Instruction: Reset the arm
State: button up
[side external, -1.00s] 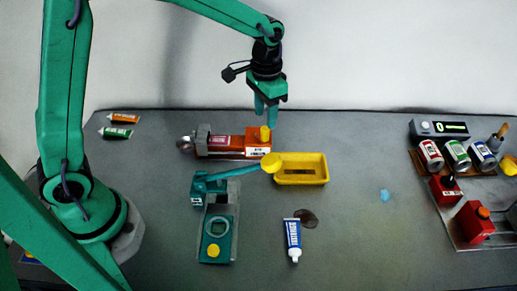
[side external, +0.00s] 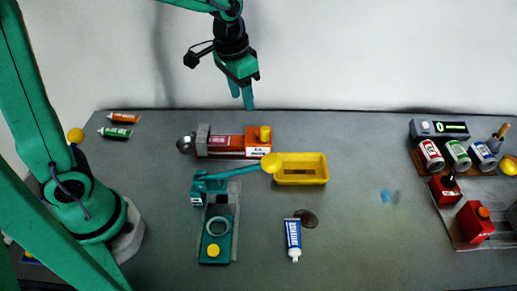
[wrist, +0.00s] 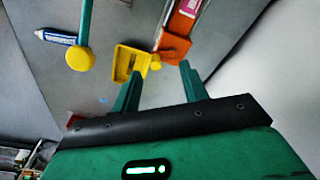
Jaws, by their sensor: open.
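My gripper (side external: 241,95) is open and empty. It hangs in the air above the back edge of the table, above the orange and grey device (side external: 225,142), touching nothing. In the wrist view its two green fingers (wrist: 159,88) stand apart with nothing between them. The yellow tray (side external: 301,180) shows beyond them, and it also appears in the wrist view (wrist: 121,63).
A teal lever device (side external: 230,215) with a yellow knob stands left of a blue and white tube (side external: 293,240). Two tubes, orange (side external: 123,118) and green (side external: 115,132), lie at the back left. Several cans (side external: 458,154) and red boxes (side external: 475,222) stand at right.

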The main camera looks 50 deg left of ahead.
jog(key=s+a+r+n+t, duration=0.1)
jog(key=s+a+r+t, duration=0.1)
jog(key=s, duration=0.6)
jog(key=s+a+r+n+t, duration=0.1)
jog(key=s+a+r+t, duration=0.1)
jog(key=s, duration=0.5)
jog(key=shift+s+a+r, duration=0.3)
jog(key=shift+s+a, duration=0.1)
